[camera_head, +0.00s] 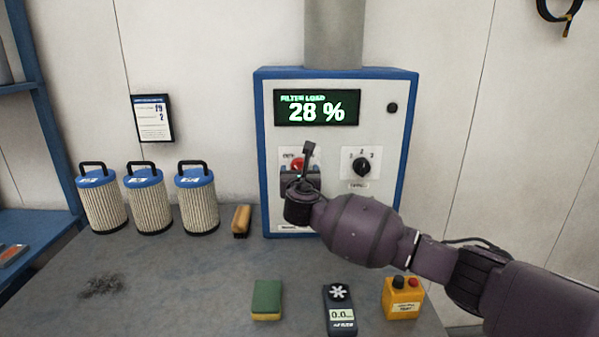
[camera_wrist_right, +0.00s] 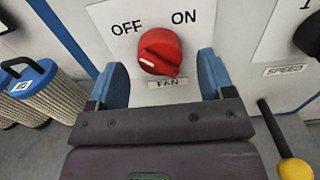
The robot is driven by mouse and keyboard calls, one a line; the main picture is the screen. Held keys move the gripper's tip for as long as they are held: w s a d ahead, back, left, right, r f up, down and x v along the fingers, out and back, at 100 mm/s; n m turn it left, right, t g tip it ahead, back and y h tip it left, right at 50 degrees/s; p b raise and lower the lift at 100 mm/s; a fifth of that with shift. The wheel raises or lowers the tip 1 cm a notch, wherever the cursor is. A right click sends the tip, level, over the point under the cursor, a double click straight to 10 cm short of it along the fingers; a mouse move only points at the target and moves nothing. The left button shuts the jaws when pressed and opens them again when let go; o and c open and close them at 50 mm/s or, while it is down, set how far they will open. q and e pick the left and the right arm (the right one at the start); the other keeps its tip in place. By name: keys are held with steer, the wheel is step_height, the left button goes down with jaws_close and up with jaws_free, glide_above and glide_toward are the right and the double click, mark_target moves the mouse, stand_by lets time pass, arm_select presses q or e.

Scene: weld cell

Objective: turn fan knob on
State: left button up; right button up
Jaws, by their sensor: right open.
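The red fan knob (camera_wrist_right: 160,50) is on the white panel of the blue-framed control box (camera_head: 262,150), between the printed words OFF and ON, above the label FAN. Its white mark is on its lower left side, the OFF side. In the head view the knob (camera_head: 298,164) is partly hidden by my arm. My right gripper (camera_wrist_right: 162,80) is open, facing the panel. Its two blue fingers are below and to either side of the knob, with nothing between them. Whether they touch the panel cannot be told. My left gripper is not in view.
A black speed knob (camera_head: 362,167) is right of the fan knob, under a display (camera_head: 317,108) reading 28 %. Filters (camera_head: 149,203), a brush (camera_head: 241,221), a sponge (camera_head: 267,299), a meter (camera_head: 339,310) and a yellow button box (camera_head: 403,298) stand on the bench (camera_head: 190,290).

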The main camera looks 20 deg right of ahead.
steer(key=shift+x, duration=0.9)
steer(key=c, duration=0.9)
